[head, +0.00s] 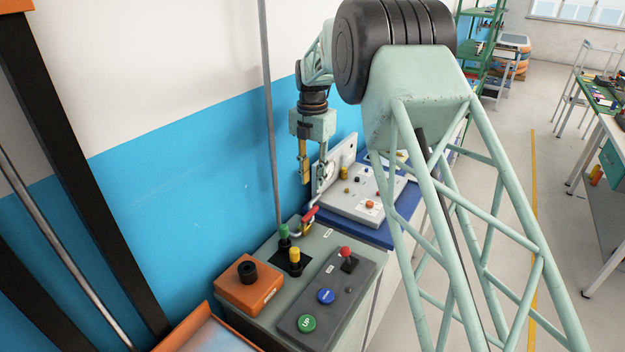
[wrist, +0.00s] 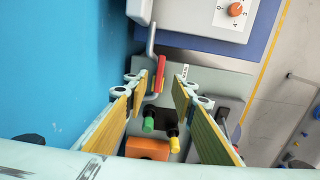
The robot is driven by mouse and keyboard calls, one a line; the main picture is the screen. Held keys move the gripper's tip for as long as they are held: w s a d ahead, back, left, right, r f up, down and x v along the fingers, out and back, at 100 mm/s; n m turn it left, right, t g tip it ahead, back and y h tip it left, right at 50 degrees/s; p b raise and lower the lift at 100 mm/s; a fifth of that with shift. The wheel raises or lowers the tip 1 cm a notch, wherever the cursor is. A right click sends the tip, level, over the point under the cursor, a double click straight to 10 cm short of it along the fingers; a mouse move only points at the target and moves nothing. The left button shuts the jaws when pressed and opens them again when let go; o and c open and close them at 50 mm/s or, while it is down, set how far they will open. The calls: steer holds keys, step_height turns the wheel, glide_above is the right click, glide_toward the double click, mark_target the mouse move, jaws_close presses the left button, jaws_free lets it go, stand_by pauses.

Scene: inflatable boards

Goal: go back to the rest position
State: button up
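My gripper (head: 309,182) hangs pointing down above the far end of the control bench in the head view. In the wrist view its two yellow-padded fingers (wrist: 159,88) stand well apart, so it is open, with nothing held between them. A red-handled lever (head: 310,214) is below the fingers. In the wrist view the red lever (wrist: 160,73) shows between the fingertips, apart from the pads as far as I can tell.
The bench holds a green knob (head: 284,232), a yellow knob (head: 295,255), an orange box (head: 248,285) and a grey button box (head: 327,295). A white panel (head: 354,205) with an orange dial lies behind on a blue surface. A blue-and-white wall (head: 200,160) is close on the left.

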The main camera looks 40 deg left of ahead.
stand_by(0.4)
